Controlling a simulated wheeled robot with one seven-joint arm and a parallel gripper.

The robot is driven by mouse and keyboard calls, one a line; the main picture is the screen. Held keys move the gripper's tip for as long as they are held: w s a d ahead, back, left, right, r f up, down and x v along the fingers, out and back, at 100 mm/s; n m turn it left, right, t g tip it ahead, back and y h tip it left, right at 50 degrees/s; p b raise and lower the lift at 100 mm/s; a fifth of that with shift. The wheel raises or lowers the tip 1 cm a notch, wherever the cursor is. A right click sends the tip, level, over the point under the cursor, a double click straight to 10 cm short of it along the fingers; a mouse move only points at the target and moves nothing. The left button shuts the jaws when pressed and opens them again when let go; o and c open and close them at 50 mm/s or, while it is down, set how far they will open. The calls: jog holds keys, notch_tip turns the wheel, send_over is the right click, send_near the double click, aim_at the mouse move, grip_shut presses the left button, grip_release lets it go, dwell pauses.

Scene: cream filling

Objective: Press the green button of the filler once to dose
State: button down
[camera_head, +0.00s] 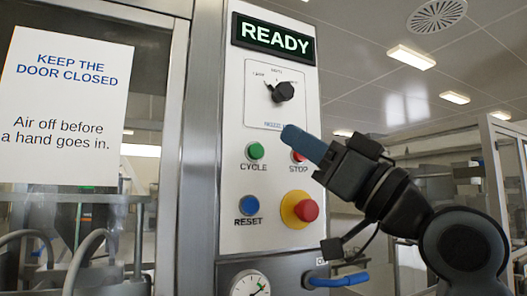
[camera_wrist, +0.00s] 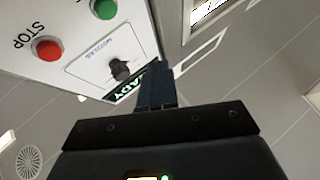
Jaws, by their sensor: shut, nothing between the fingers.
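The green button (camera_head: 255,151) is on the white control panel (camera_head: 235,120), labelled CYCLE. It also shows at the top of the wrist view (camera_wrist: 104,8). My gripper (camera_head: 292,134) is shut and empty, its blue fingertips pointing left. In the head view the tips lie right of and a little above the green button, below the selector dial, and the gripper partly covers the red STOP button (camera_head: 298,156). In the wrist view the shut fingers (camera_wrist: 156,68) appear apart from the green button. The display (camera_head: 273,39) reads READY.
A black selector knob (camera_head: 284,92) sits above the buttons. A blue RESET button (camera_head: 249,205) and a red emergency stop (camera_head: 306,210) on a yellow collar are below. A gauge (camera_head: 250,285) and blue-handled valve (camera_head: 340,280) are lower. A door with a notice (camera_head: 65,90) stands left.

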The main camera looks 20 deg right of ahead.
aim_at(256, 152)
jog(key=shift+w, duration=0.15)
jog(key=shift+w+b, duration=0.9)
jog(key=shift+w, duration=3.35)
jog(key=shift+w, duration=0.15)
jog(key=shift+w+b, duration=0.3)
jog(key=shift+w, duration=0.45)
jog(key=shift+s, duration=0.9)
jog(key=shift+s, duration=0.1)
